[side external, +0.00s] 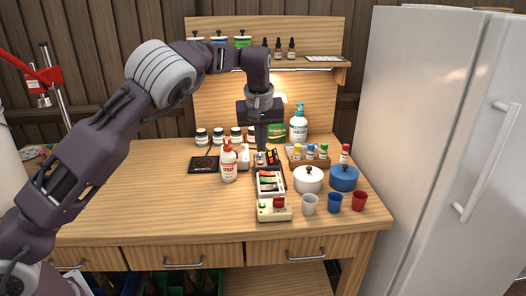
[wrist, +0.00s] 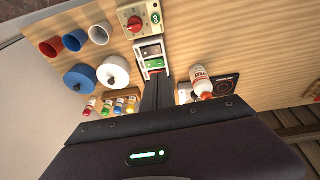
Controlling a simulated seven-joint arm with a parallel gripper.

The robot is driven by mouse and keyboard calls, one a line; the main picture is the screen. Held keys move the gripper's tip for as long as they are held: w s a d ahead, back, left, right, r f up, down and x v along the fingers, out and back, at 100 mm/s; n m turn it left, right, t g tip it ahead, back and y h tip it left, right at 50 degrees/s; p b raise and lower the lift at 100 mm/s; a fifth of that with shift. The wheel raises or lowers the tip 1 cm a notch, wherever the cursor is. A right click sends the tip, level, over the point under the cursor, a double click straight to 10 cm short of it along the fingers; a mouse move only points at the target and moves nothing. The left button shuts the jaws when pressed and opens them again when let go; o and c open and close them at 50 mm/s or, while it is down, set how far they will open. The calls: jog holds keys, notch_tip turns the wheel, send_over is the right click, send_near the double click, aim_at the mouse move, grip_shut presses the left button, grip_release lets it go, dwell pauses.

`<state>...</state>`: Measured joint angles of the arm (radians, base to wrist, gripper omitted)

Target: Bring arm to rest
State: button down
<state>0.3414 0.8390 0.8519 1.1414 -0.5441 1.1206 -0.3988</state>
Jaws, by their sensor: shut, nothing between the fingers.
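My gripper (side external: 262,146) points straight down over the back middle of the wooden table (side external: 130,205). Its fingers are together and hold nothing. In the wrist view the shut fingers (wrist: 157,92) reach toward a white tray (wrist: 152,57) with small dark, green and red items. In the side view that tray (side external: 270,184) lies in front of the gripper, and a dark organiser with small items lies just below the fingertips. Whether the fingertips touch anything there I cannot tell.
White (side external: 308,180) and blue (side external: 344,177) pots, three cups and a small bottle rack (side external: 306,160) stand right. A timer-like box (side external: 273,209) is in front. A shelf (side external: 300,62) is behind; the table's left is clear.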

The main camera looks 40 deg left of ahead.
jog(key=s+d+r+m+t+h, duration=0.1)
jog(key=s+r+h, duration=0.1)
jog(key=s+r, duration=0.6)
jog(key=s+d+r+m+h, duration=0.15)
jog(key=s+r, duration=0.25)
jog(key=s, duration=0.7)
jog(key=s+d+f+m, duration=0.1)
jog(key=s+m, duration=0.1)
jog(key=s, duration=0.5)
jog(key=s+d+f+m+t+y, duration=0.1)
jog(key=s+f+m, duration=0.1)
jog(key=s, duration=0.5)
jog(key=s+d+f+m+t, duration=0.1)
jog(key=s+m, duration=0.1)
jog(key=s, duration=0.6)
jog(key=shift+d+f+m+y, duration=0.25)
jog(key=shift+d+m+y, duration=0.05)
jog(key=shift+m+y, duration=0.05)
jog(key=c, duration=2.1)
grip_release()
